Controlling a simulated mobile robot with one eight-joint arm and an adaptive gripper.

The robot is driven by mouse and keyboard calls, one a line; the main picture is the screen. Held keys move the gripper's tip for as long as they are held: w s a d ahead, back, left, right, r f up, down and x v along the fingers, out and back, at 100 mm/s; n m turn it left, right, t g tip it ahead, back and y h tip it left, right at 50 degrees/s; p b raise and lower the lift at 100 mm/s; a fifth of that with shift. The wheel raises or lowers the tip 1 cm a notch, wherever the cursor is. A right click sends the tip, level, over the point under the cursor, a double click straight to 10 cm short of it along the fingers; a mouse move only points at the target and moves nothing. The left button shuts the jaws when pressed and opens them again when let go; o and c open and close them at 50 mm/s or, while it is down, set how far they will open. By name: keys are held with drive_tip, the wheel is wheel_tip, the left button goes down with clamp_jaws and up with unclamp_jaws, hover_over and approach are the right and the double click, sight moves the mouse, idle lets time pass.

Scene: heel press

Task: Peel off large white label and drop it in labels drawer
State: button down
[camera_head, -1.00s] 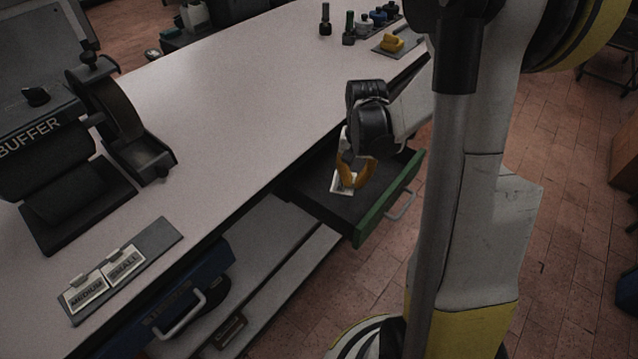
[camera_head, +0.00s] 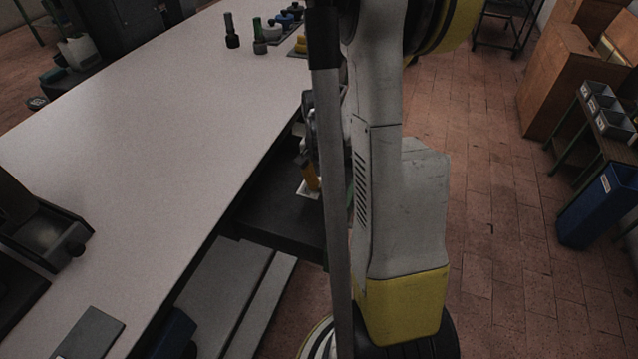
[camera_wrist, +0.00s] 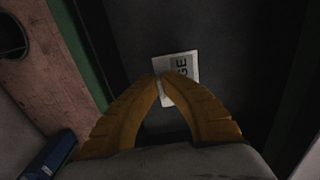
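The large white label (camera_wrist: 187,66), with the letters "GE" showing, is at the tips of my gripper (camera_wrist: 163,80) in the wrist view. The two yellow fingers are closed together over its near-left edge and partly cover it. The label is over the dark interior of the open drawer (camera_wrist: 235,50); I cannot tell whether it touches the bottom. In the head view a bit of the label (camera_head: 308,190) shows below the gripper (camera_head: 314,184), over the drawer (camera_head: 272,218). My own arm hides much of the gripper and the drawer front there.
The white bench top (camera_head: 150,130) runs along the drawer's left side. A grey plate (camera_head: 90,333) lies at its near edge, and stamp-like tools (camera_head: 260,40) stand at its far end. A blue bin (camera_head: 598,205) stands at right on the open brick floor.

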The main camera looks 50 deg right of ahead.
drive_tip(key=shift+f+b, duration=0.85)
drive_tip(key=shift+f, duration=0.7)
drive_tip(key=c, duration=1)
unclamp_jaws()
drive_tip(key=shift+r, duration=0.1)
drive_tip(key=shift+r+p, duration=2.6)
drive_tip(key=shift+r, duration=0.85)
